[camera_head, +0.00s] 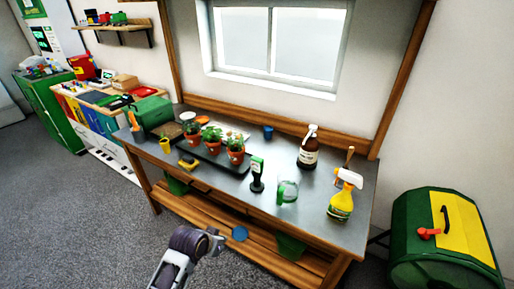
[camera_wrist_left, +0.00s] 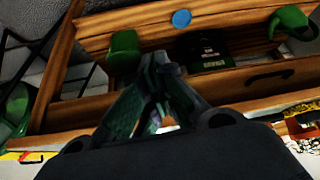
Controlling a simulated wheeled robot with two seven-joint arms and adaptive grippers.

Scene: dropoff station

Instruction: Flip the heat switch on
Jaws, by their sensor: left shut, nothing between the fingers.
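I cannot make out for sure which thing is the heat switch. A small upright device with a green and white face on a black base (camera_head: 257,175) stands near the front edge of the workbench (camera_head: 222,184). A green drum (camera_head: 435,262) with a yellow panel and a red lever (camera_head: 428,233) stands on the floor at the right. My left gripper (camera_head: 217,243) is low in front of the bench, apart from both. In the left wrist view its fingers (camera_wrist_left: 160,65) meet at the tips, shut and empty. My right gripper is not in view.
Grey floor at the left front is clear.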

